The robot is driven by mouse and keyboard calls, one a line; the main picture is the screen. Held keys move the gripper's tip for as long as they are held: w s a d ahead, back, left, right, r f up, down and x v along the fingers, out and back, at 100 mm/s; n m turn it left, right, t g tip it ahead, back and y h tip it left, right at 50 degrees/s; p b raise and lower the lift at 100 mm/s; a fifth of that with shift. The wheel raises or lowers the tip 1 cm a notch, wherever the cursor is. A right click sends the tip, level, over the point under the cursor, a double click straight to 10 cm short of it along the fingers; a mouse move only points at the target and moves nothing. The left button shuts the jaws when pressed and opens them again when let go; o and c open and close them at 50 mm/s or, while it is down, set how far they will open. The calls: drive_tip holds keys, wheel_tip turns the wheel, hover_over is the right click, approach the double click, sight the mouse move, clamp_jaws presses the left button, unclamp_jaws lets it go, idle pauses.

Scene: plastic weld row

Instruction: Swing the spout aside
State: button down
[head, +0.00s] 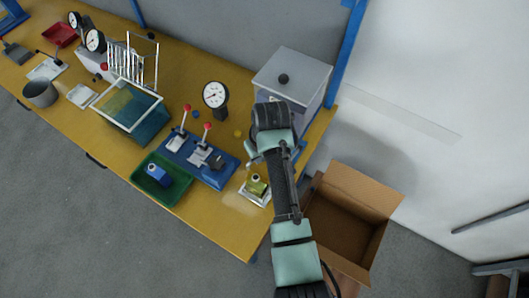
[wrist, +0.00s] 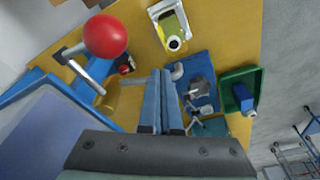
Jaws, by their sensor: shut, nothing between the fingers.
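In the wrist view a tap shows at the left, with a brass-coloured body (wrist: 110,98) and a lever ending in a large red ball (wrist: 105,36). A thin grey pipe, apparently the spout (wrist: 131,81), runs right from the body and passes behind my fingers. A pale elbow (wrist: 178,71) just right of the fingertips looks like its end. My gripper (wrist: 162,73) is shut and empty, and its fingers overlap the pipe in the picture. I cannot tell whether they touch it. In the head view my arm hides the tap in front of the grey tank (head: 306,76).
On the yellow bench stand a dial gauge (head: 214,95), a blue clamp fixture (head: 215,180), a green tray (head: 178,189) with a blue part, and a small fixture (head: 262,200) with a yellow-green part. An open cardboard box (head: 367,190) stands beside the bench. A blue post (head: 345,45) rises behind.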

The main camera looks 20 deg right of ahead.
drive_tip(key=shift+w+a, duration=0.45)
drive_tip(key=shift+w, duration=0.15)
drive_tip(key=shift+w+a+b, duration=0.25)
drive_tip(key=shift+w+b, duration=0.2)
drive_tip(key=shift+w, duration=0.4)
drive_tip(key=shift+w+a+b, duration=0.15)
drive_tip(key=shift+w+b, duration=0.25)
drive_tip(key=shift+w, duration=0.15)
drive_tip(key=shift+w+b, duration=0.55)
drive_tip(key=shift+w, duration=0.2)
